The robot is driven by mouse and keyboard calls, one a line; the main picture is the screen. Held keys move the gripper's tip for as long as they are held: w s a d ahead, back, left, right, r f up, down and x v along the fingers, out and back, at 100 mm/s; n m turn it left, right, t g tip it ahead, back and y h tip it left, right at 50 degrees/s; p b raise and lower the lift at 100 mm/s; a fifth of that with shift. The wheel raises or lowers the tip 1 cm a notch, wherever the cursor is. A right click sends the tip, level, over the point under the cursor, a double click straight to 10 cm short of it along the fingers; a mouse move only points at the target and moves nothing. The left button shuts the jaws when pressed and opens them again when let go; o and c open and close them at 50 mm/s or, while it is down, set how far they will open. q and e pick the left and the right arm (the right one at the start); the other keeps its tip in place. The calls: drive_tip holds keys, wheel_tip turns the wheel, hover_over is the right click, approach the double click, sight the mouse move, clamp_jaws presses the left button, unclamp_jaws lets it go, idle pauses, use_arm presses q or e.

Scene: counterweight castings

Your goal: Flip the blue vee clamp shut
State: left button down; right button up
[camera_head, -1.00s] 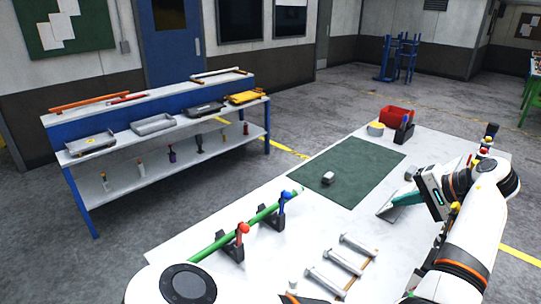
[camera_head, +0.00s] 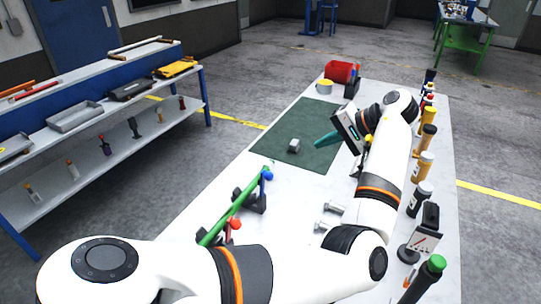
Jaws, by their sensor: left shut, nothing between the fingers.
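The blue vee clamp (camera_head: 264,188) stands on the white table at the far end of a green bar (camera_head: 222,219). Its blue-knobbed lever points up beside the bar, above a dark base. A similar clamp with a red knob (camera_head: 234,224) stands nearer along the bar, partly hidden by my arm. My left gripper (camera_head: 319,141) is shut and empty, its teal fingers pointing left over the right part of the green mat. It is up and right of the blue clamp in the picture, clear of it. My right gripper is out of view.
A small grey block (camera_head: 294,146) lies on the green mat (camera_head: 290,121). Metal bolts (camera_head: 333,208) lie right of the clamps. Several handled tools (camera_head: 423,165) line the right edge. A red bin (camera_head: 341,71) is at the far end. My left arm covers the near table.

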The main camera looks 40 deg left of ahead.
use_arm(q)
wheel_tip(320, 180, down, 10)
drive_tip(key=b, duration=0.9)
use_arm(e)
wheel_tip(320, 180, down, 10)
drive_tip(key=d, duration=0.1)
use_arm(q)
drive_tip(key=a+r+p+x, duration=0.1)
drive_tip(key=p+x, duration=0.3)
drive_tip(key=x, duration=0.8)
drive_tip(key=shift+s+a+r, duration=0.3)
drive_tip(key=shift+s+a, duration=0.1)
drive_tip(key=shift+a, duration=0.2)
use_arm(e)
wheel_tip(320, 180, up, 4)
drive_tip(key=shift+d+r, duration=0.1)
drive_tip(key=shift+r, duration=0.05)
use_arm(q)
drive_tip(key=shift+w, duration=0.1)
